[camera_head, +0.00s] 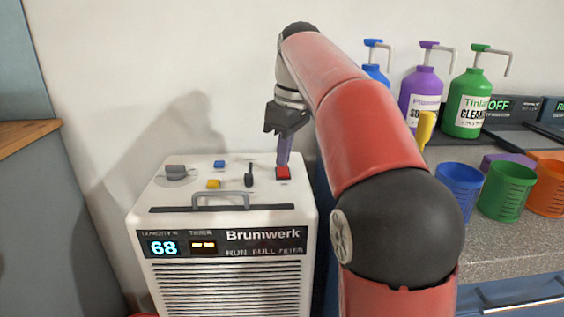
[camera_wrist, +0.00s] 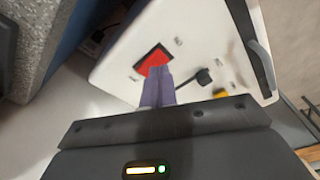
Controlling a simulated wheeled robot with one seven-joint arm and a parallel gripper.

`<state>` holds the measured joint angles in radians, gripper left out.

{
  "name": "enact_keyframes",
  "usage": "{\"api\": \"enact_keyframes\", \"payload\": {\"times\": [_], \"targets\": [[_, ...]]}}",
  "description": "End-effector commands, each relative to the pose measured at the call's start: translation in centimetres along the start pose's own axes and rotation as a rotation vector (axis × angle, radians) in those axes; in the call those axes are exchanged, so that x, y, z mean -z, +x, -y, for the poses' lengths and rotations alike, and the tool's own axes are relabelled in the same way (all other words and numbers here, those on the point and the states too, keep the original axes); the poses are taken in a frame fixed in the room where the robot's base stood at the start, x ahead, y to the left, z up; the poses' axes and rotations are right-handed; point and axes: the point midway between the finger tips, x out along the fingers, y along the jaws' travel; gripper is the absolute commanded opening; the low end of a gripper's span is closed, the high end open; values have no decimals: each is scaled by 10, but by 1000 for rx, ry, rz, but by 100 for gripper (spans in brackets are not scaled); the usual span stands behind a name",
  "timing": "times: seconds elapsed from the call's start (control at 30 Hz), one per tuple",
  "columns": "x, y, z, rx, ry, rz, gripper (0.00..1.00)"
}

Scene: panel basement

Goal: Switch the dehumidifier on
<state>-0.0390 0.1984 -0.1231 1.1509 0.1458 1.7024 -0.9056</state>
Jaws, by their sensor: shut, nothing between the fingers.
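The white Brunwerk dehumidifier (camera_head: 225,215) stands against the wall in the head view. Its humidity display (camera_head: 163,248) is lit and reads 68, and a small timer display beside it shows orange dashes. A red switch (camera_head: 283,174) sits at the right of its top panel and also shows in the wrist view (camera_wrist: 150,58). My gripper (camera_head: 284,163) is shut and empty, with its purple fingers pointing down at the red switch. The fingertips cover part of the switch in the wrist view (camera_wrist: 160,74). I cannot tell whether they touch it.
The top also carries a grey knob (camera_head: 176,172), a blue button (camera_head: 219,164), a yellow button (camera_head: 214,184), a black lever (camera_head: 249,175) and a grey handle (camera_head: 221,197). A counter at right holds pump bottles (camera_head: 469,105) and coloured cups (camera_head: 508,190).

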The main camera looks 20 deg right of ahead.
Motion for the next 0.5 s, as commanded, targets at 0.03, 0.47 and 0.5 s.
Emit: {"api": "enact_keyframes", "payload": {"times": [0.03,0.47,0.5], "targets": [[1,-8,0,0,0,0,0],[6,-38,-1,-2,0,-1,0],[7,-40,-1,-1,0,-1,0]]}}
